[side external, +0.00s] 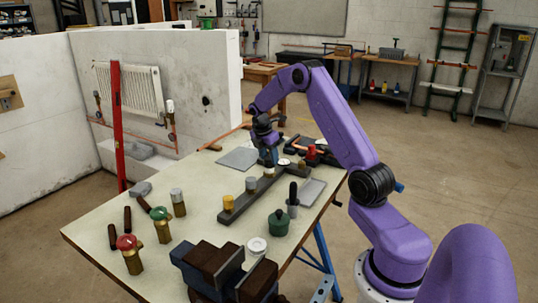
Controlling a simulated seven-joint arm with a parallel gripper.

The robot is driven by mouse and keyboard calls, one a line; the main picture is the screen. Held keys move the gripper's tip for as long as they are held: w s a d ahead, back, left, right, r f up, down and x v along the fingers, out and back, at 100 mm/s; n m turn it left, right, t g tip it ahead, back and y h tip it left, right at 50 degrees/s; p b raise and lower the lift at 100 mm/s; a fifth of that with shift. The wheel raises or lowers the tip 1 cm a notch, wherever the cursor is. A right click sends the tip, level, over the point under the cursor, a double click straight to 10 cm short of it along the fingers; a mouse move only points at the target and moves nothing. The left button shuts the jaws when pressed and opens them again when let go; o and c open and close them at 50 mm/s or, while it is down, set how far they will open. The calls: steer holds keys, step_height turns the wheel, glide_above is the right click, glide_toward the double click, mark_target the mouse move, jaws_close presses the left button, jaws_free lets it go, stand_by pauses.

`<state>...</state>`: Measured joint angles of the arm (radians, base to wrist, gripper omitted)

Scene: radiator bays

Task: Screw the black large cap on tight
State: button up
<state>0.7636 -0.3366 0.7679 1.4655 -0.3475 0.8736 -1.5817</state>
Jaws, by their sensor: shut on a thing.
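My gripper (268,156) points down over the far part of a dark grey bar (239,205) on the table. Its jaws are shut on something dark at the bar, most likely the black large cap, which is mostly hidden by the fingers. I cannot tell how level the cap sits or how far it is turned. On the same bar, a yellow cap (228,202) and a grey cap (251,184) stand nearer the camera, left of my gripper.
A green lidded pot (278,223), a dark-handled tool in a cup (293,199) and a vise (214,265) stand nearer the camera. Valves with red (127,242) and green (159,214) tops stand at left. A flat grey plate (238,158) lies beyond the bar. Red and black items crowd the right back.

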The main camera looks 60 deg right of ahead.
steer(key=shift+f, duration=0.5)
steer(key=o, duration=1.1)
steer(key=shift+o, duration=0.2)
steer(key=s+v, duration=0.1)
steer(key=v, duration=1.6)
steer(key=shift+w+r, duration=0.3)
steer(key=shift+w, duration=0.2)
